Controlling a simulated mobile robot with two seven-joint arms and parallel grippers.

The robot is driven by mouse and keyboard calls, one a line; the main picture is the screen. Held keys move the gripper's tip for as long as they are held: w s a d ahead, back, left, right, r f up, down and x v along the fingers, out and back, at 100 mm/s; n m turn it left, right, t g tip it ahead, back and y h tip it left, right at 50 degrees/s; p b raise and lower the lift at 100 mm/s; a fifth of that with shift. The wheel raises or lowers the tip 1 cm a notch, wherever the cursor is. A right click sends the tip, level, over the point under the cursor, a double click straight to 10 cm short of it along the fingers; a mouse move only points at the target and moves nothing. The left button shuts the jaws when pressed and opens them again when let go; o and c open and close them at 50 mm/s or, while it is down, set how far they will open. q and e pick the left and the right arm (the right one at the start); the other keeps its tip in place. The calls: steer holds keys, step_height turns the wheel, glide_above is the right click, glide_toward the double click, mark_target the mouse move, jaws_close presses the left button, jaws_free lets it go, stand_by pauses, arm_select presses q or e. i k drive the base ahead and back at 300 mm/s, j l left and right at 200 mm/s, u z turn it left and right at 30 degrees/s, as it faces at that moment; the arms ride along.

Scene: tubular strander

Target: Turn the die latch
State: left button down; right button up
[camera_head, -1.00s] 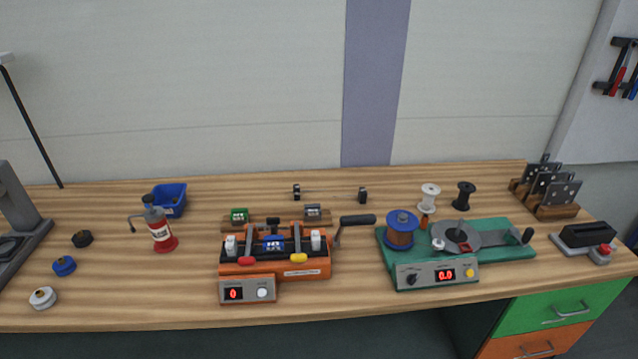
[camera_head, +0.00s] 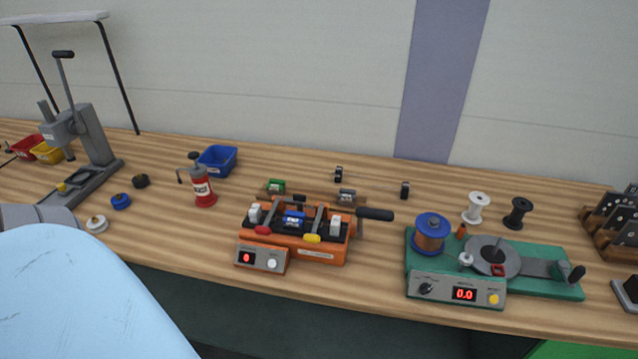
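The orange machine (camera_head: 325,248) stands on the bench near the middle of the head view. A blue labelled die block (camera_head: 293,219) sits in its centre between two white blocks. A lever with a red knob (camera_head: 262,230) and a lever with a yellow knob (camera_head: 312,238) lie across its front. I cannot tell which part is the die latch. A black-handled crank (camera_head: 375,214) sticks out on its right. Its display (camera_head: 247,258) reads 0. Neither gripper shows in the view.
A green winder (camera_head: 540,284) with a copper spool (camera_head: 431,235) stands to the right. Small green (camera_head: 276,187) and grey (camera_head: 347,195) blocks sit behind the orange machine.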

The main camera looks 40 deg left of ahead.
mark_target(297, 198)
steer(key=i+l+u, duration=0.1)
steer(key=u, duration=0.25)
steer(key=l+u, duration=0.2)
steer(key=u, duration=0.2)
steer(key=l+u, duration=0.2)
steer(key=u, duration=0.15)
steer(key=i+l, duration=0.05)
